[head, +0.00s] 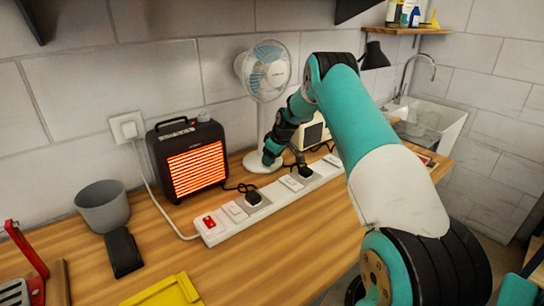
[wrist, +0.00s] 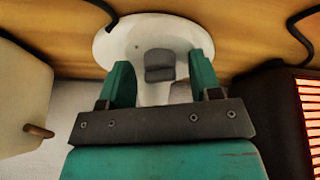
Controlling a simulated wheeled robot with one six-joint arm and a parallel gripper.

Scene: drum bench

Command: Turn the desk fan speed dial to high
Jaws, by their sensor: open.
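The desk fan (head: 266,70) stands at the back of the bench against the tiled wall. Its round white base (head: 252,164) also shows in the wrist view (wrist: 108,45). A grey dial (wrist: 159,66) sits on the base in the wrist view; I cannot read its setting. My gripper (head: 270,158) is at the fan base, with its two teal fingers apart. In the wrist view the fingers stand on either side of the dial, with a gap on each side. In the head view my gripper hides the dial.
A glowing heater (head: 196,160) stands left of the fan. A white power strip (head: 275,198) with plugs and switches lies in front. A cream box-shaped appliance (head: 313,131) is right of the fan. A grey pot (head: 103,206) stands at left. Black cables run near the base.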

